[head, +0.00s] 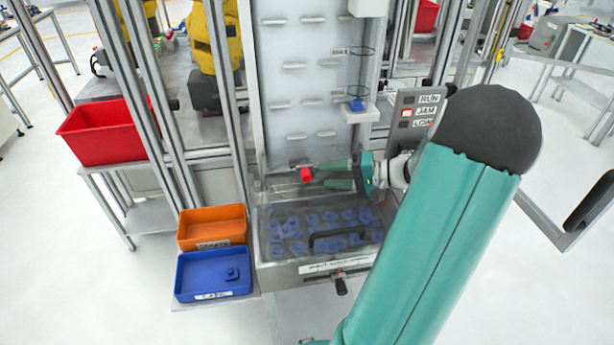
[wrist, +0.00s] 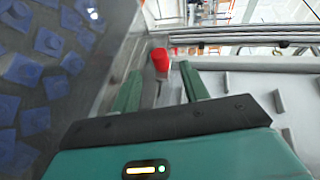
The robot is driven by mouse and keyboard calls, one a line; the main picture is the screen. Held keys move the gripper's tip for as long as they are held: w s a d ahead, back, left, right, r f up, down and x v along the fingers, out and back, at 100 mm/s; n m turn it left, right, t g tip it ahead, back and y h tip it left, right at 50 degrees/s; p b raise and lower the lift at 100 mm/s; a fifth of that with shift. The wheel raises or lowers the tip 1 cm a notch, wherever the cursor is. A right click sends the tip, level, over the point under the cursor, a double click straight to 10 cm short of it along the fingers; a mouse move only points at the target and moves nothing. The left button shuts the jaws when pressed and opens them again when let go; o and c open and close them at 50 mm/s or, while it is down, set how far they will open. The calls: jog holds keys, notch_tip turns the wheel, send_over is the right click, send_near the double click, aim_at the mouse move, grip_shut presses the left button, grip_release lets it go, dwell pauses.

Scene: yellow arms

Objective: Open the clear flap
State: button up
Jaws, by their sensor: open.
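The clear flap (head: 322,209) lies over a bin of blue parts at the foot of the white pegged panel, and appears closed. A black bar handle (head: 337,240) shows near its front. In the wrist view the clear sheet (wrist: 98,65) fills the left side, with blue parts behind it. My gripper (head: 318,174) is above the flap's back part, pointing left, its fingers apart and empty. A small red cylinder (head: 305,174) is just beyond the fingertips; in the wrist view it (wrist: 160,60) lies ahead of the gap between my fingers (wrist: 159,80). Contact cannot be told.
An orange bin (head: 212,226) and a blue bin (head: 212,273) stand left of the flap. A red bin (head: 105,132) is farther left. Metal posts flank the panel (head: 305,85). A RUN/JAM/LOW sign (head: 415,112) is behind my arm. A dark knob (head: 341,286) sticks out in front.

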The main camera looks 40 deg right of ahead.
aim_at(307, 180)
jog(key=x, duration=0.7)
jog(key=shift+c, duration=0.5)
jog(key=shift+r, duration=0.1)
grip_shut()
